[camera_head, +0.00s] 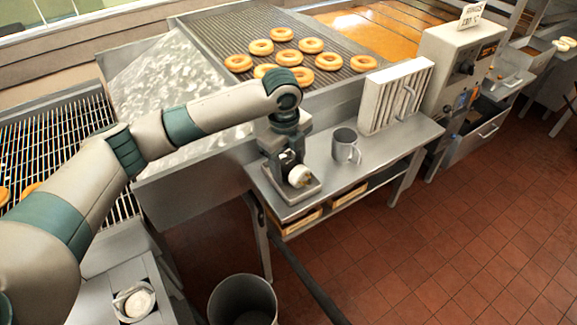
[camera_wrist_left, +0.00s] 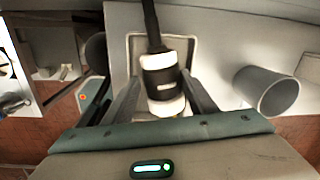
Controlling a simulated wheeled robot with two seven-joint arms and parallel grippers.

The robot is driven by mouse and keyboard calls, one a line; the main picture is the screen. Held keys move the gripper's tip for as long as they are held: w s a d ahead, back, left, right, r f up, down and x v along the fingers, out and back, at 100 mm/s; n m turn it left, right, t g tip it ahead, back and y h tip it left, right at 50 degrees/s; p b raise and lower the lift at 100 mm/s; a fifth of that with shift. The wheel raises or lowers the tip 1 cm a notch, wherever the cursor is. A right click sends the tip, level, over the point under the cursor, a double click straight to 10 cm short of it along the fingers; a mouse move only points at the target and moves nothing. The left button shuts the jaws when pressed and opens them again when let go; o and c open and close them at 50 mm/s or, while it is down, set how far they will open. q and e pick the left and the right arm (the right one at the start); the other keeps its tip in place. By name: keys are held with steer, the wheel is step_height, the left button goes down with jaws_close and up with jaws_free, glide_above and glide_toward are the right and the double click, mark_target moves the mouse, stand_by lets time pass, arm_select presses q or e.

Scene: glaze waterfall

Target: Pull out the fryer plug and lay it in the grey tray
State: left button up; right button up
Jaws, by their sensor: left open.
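The fryer plug (camera_wrist_left: 162,85), black and white with a black cable at its far end, lies between my left gripper's fingers in the left wrist view. Its white end also shows in the head view (camera_head: 300,177). The grey tray (camera_head: 313,192) sits on the near left end of the steel table; its rim shows around the plug in the wrist view (camera_wrist_left: 133,42). My left gripper (camera_head: 290,160) points down over the tray, open, with a finger on each side of the plug. Part of the plug is hidden by my gripper. My right gripper is not in view.
A grey mug (camera_head: 345,146) stands right of the tray, with a white slatted rack (camera_head: 395,97) behind it. The control box (camera_head: 458,65) is farther right. A grey bin (camera_head: 242,300) stands on the floor. Doughnuts (camera_head: 285,57) lie on the wire conveyor behind.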

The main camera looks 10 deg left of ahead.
arm_select(q)
steer(key=shift+w+r, duration=0.25)
steer(key=shift+r, duration=0.35)
step_height(320, 180, up, 16)
steer(key=s+b, duration=0.1)
steer(key=b, duration=0.3)
steer(key=shift+s+a, duration=0.3)
steer(key=shift+a, duration=0.1)
steer(key=shift+r, duration=0.1)
